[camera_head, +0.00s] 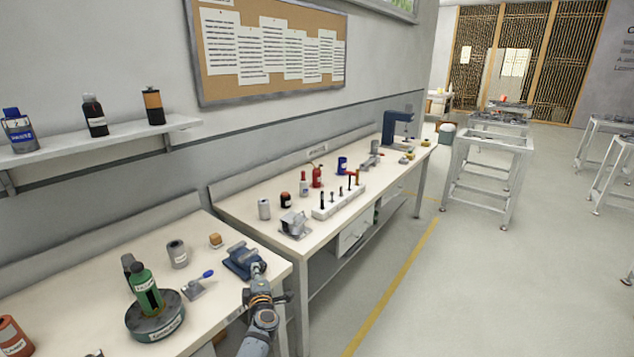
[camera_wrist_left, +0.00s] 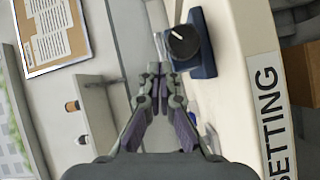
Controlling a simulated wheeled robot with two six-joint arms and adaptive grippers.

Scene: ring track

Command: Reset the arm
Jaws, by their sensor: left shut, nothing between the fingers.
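My left arm (camera_head: 262,318) comes up from the bottom of the head view, at the front right corner of the near workbench. My left gripper (camera_head: 259,274) is at its far end, in front of the blue vise (camera_head: 243,260) in that view. In the left wrist view the two fingers of my left gripper (camera_wrist_left: 157,84) are together, with nothing between them. A blue thing with a round dark part (camera_wrist_left: 184,42) shows just beyond the fingertips, to their right. I cannot tell whether the gripper touches it. My right gripper is not in view.
The near workbench (camera_head: 225,335) also bears a green bottle (camera_head: 144,288) on a round base, a grey can (camera_head: 177,254) and a blue-handled tool (camera_head: 200,284). A second bench (camera_head: 245,207) with tools stands beyond. A shelf (camera_head: 110,137) is on the wall.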

